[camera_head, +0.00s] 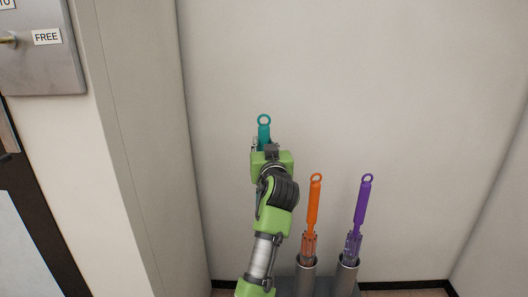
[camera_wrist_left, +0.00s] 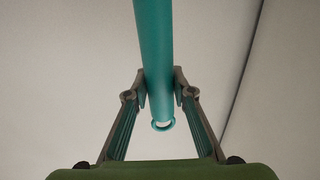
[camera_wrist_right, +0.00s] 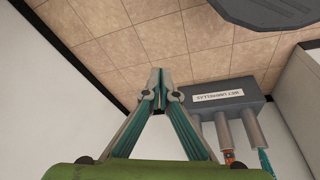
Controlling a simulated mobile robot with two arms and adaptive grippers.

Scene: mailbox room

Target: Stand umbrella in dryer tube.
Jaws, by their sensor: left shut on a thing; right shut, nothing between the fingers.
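A teal umbrella (camera_head: 264,130) with a ring at its top is held by my left gripper (camera_head: 265,149) in front of the wall. In the left wrist view, its teal shaft (camera_wrist_left: 154,55) runs between the closed fingers (camera_wrist_left: 160,92). Two metal dryer tubes hold an orange umbrella (camera_head: 313,204) and a purple umbrella (camera_head: 361,208), both upright. My left arm hides the area left of the orange one. In the right wrist view, a tube (camera_wrist_right: 252,126) has a teal part (camera_wrist_right: 265,162) by its mouth; contact is unclear. My right gripper (camera_wrist_right: 158,74) is shut and empty.
The grey dryer base (camera_wrist_right: 228,94) has a white label and stands on the tan tiled floor (camera_wrist_right: 150,40). A pale wall (camera_head: 400,80) is behind the tubes. A grey panel marked FREE (camera_head: 47,37) is at upper left.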

